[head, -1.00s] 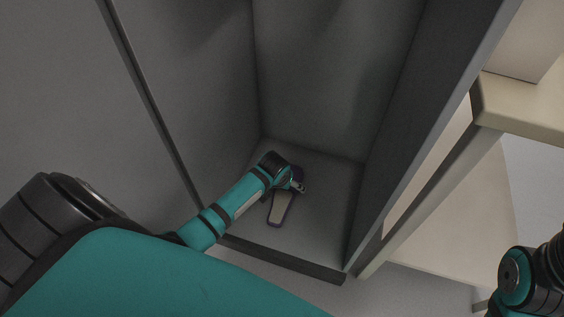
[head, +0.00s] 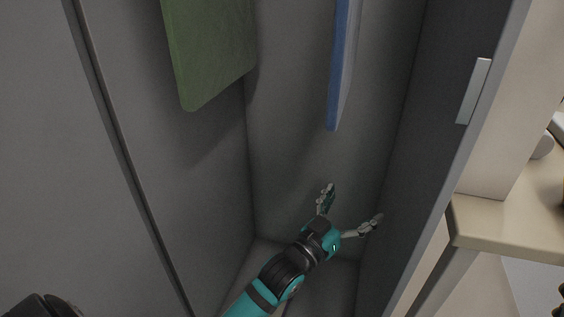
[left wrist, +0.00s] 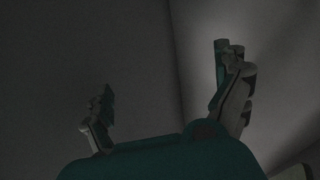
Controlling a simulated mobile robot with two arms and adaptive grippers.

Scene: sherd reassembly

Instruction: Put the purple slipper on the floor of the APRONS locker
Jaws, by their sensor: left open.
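My left gripper (head: 348,210) is inside the open locker, raised above its floor, with its two fingers spread wide and nothing between them. In the left wrist view the fingers (left wrist: 168,95) also stand apart, with only bare grey locker walls beyond. The locker floor (head: 268,250) shows only in part at the bottom of the head view, behind my left arm. The purple slipper does not show in either view now. No APRONS label is readable. My right gripper is not in view.
A green cloth (head: 212,50) and a blue cloth (head: 342,65) hang in the upper locker. The right side panel (head: 425,150) is close to the gripper. A beige bench (head: 510,215) stands outside on the right.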

